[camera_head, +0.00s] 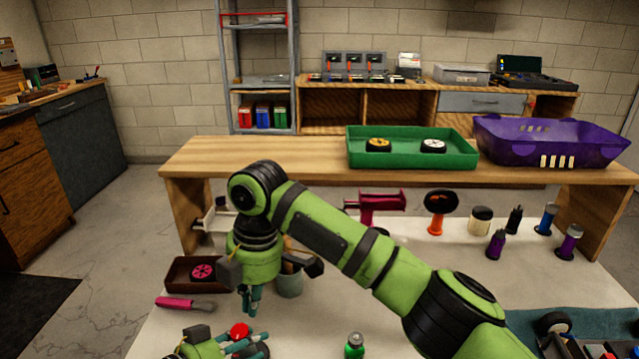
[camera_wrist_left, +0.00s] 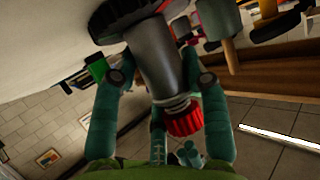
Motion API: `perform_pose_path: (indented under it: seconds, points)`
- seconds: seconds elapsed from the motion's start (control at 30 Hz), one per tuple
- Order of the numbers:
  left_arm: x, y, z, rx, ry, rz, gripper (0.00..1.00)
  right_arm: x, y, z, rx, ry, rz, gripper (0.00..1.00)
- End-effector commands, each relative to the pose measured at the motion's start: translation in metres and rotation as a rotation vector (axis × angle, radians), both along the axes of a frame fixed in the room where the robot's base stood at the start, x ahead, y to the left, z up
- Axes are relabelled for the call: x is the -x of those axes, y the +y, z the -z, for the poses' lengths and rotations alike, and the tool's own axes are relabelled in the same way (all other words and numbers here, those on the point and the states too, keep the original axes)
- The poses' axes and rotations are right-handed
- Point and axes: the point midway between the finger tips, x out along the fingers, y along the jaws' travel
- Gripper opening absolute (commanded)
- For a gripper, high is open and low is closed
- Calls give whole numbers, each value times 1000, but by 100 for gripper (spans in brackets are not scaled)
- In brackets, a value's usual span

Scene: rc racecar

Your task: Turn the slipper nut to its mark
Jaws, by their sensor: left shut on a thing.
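A red knurled cap, seemingly the slipper nut (camera_wrist_left: 183,120), sits on the end of a grey shaft (camera_wrist_left: 150,55) in the left wrist view; its red top (camera_head: 238,331) shows at the bottom of the head view. My left gripper (camera_wrist_left: 150,88) has its teal fingers on either side of the grey shaft and is shut on it, below the red nut. My right gripper (camera_head: 250,300) points down above the red nut, apart from it. Its fingers look close together, but their gap is unclear. No mark on the nut can be made out.
A brown tray with a pink wheel (camera_head: 203,272), a pink-handled tool (camera_head: 180,303) and a grey-green cup (camera_head: 290,281) stand near my right gripper. A green bottle (camera_head: 354,346) is at the front. Several bottles stand at the right. A green tray (camera_head: 412,161) and purple basket (camera_head: 548,145) are on the raised shelf.

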Motion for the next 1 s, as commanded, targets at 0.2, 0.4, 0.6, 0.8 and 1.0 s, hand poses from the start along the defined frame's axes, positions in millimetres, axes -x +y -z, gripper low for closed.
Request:
perform_pose_path:
  seconds: [0.2, 0.4, 0.6, 0.8, 1.0]
  points:
    - [0, 1, 0, -2, 0, -1, 10, 0, 0, -1, 1, 0, 1, 0]
    - [0, 1, 0, -2, 0, -1, 73, 0, -1, -1, 1, 0, 2, 0]
    - [0, 1, 0, -2, 0, -1, 73, 0, -1, 0, 1, 0, 2, 0]
    - [2, 4, -1, -3, 0, -1, 73, -1, -1, 0, 1, 0, 2, 0]
    - [21, 22, -10, -8, 0, 0, 73, 0, -1, 0, 1, 0, 2, 0]
